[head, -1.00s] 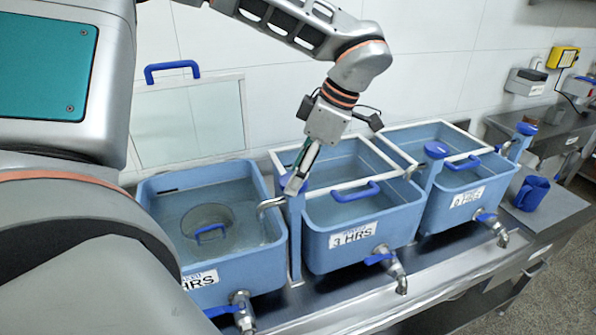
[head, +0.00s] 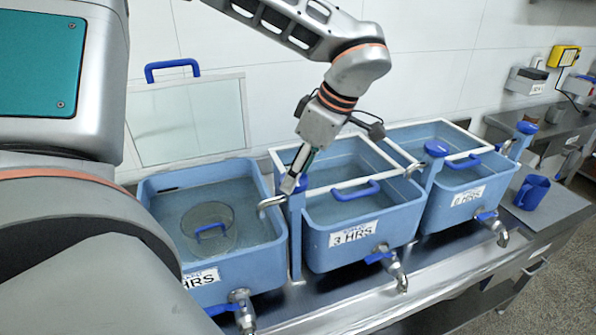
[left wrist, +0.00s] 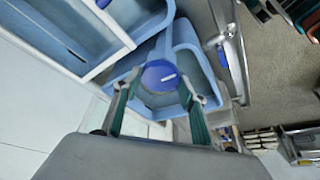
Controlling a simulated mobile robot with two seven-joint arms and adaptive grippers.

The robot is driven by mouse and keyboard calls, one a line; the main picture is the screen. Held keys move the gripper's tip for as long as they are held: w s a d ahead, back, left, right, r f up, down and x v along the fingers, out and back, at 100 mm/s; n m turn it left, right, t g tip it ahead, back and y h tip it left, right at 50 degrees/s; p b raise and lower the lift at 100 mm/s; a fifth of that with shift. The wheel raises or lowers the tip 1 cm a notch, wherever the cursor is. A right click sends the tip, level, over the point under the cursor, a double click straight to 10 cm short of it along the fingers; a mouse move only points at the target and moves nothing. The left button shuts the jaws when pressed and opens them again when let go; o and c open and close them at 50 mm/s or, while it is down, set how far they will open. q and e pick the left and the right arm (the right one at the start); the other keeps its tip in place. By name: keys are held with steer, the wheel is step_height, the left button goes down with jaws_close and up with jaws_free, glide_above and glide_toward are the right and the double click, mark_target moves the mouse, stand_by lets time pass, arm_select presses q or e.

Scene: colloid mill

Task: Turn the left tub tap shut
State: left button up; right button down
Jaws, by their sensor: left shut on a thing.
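The left tub (head: 232,272) is light blue, holds water and has a round vessel with a blue handle in it. Its tap is a blue post (head: 295,235) with a curved metal spout (head: 270,202) that points over the left tub. My left gripper (head: 290,184) is at the top of this post and covers its knob in the head view. In the left wrist view, the round blue knob (left wrist: 160,76) with a white mark sits between the fingertips of my left gripper (left wrist: 162,92), which is shut on it. My right gripper is not in view.
The middle tub (head: 340,248), with a blue-handled lid, and the right tub (head: 455,208) stand close by. A second tap knob (head: 436,149) rises between them. Drain valves (head: 390,262) stick out in front. A blue jug (head: 532,192) stands at right.

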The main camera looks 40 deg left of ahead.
arm_select(q)
steer(key=o, duration=1.1)
steer(key=v, duration=1.2)
steer(key=shift+d, duration=0.1)
